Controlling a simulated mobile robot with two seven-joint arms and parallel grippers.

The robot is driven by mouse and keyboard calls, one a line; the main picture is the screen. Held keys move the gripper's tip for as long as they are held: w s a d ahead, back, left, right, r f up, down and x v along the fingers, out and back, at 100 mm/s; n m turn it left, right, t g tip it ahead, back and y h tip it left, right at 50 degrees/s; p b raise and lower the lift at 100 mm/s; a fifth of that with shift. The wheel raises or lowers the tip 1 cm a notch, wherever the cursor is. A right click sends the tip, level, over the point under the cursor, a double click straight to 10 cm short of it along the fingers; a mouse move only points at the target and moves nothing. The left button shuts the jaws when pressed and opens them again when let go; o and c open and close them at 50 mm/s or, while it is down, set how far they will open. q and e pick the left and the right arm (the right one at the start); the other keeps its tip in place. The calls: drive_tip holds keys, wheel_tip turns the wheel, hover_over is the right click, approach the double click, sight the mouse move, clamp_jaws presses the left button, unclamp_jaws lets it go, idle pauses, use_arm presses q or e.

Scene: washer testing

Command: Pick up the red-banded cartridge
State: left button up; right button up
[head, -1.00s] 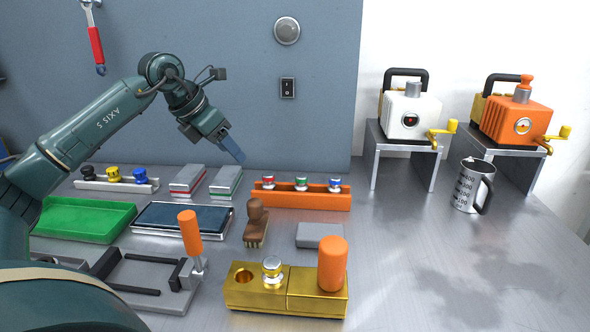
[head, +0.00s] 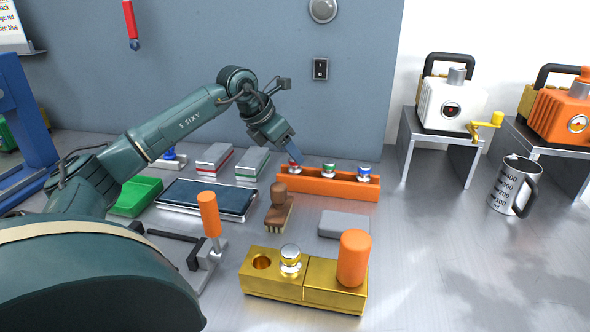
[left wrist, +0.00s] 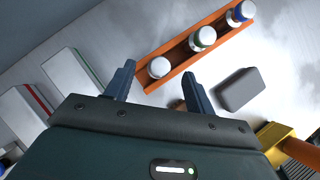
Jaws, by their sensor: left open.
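The red-banded cartridge (head: 295,168) stands upright at the left end of the orange rack (head: 335,187), partly hidden behind my left gripper's fingers. In the left wrist view its pale round top (left wrist: 159,67) shows beyond and between the fingertips, its band not clear. My left gripper (head: 294,154) is open and empty, just above and beside this cartridge in the head view; contact cannot be told. The green-banded cartridge (head: 328,170) and the blue-banded cartridge (head: 364,172) stand in the same rack to its right. My right gripper is not in view.
A brown brush (head: 279,205), a grey block (head: 343,224) and a gold fixture (head: 273,284) with an orange knob lie in front of the rack. White boxes (head: 252,163) stand to its left. A measuring jug (head: 509,187) stands right, with bare table between.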

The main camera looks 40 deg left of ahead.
sight(295, 171)
use_arm(q)
drive_tip(key=x, duration=0.4)
drive_tip(key=shift+f, duration=0.15)
drive_tip(key=c, duration=1.1)
